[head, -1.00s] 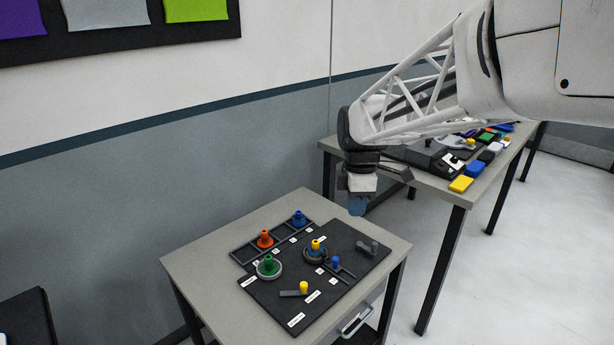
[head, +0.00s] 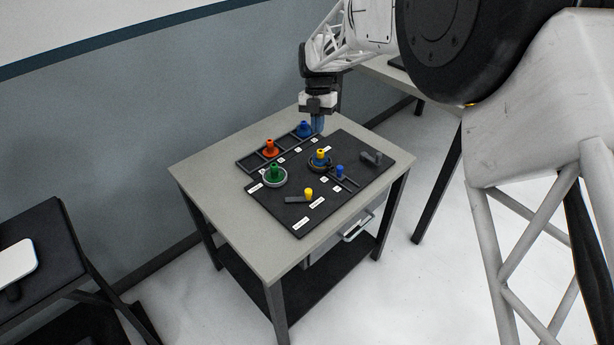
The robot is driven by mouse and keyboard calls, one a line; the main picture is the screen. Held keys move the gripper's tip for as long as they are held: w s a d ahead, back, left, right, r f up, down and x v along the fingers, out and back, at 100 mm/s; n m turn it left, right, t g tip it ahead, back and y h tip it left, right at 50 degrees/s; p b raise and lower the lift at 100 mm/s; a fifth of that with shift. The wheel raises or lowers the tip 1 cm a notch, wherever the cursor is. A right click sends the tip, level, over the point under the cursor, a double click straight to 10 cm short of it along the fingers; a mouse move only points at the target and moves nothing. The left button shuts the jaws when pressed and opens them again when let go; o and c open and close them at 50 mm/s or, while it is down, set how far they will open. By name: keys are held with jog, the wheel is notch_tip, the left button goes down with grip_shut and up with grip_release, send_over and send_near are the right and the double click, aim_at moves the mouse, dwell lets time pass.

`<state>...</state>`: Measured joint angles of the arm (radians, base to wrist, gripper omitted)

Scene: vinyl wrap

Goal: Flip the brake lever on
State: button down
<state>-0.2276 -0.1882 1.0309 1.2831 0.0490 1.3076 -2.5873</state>
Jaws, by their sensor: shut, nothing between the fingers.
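A black panel (head: 285,215) with small white labels, too small to read, lies on a small grey table. A flat grey lever with a yellow knob (head: 308,193) lies at its front part. A dark grey lever-like piece (head: 372,157) sits at its right end. I cannot tell from the labels which one is the brake lever.
The panel also carries an orange knob (head: 270,148), a green knob (head: 277,173) on a ring, a yellow-and-blue knob (head: 320,158) and a small blue knob (head: 340,170). The grey tabletop (head: 218,192) is bare on the left. A wall stands behind.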

aim_at(308, 190)
jog(key=w+a+f+n+g, duration=0.1)
jog(key=w+a+f+n, duration=0.2)
jog(key=f, duration=0.4)
jog(key=shift+a+f+n, duration=0.25)
jog(key=shift+a+n, duration=0.2)
jog(key=shift+n, duration=0.75)
jog(key=shift+s, duration=0.1)
jog(key=x, duration=1)
jog(key=shift+d, duration=0.15)
jog(key=shift+s+d, duration=0.2)
jog(key=shift+s, duration=1.7)
jog(key=shift+s, duration=0.1)
jog(key=shift+s+d+m, duration=0.1)
jog(key=shift+m, duration=0.6)
jog(key=shift+s+d+m+y, duration=0.15)
jog(key=shift+m+y, duration=0.1)
jog(key=shift+m, duration=0.3)
jog(key=shift+s+d+m+y, duration=0.15)
jog(key=shift+m+y, duration=0.1)
jog(key=shift+m, duration=0.3)
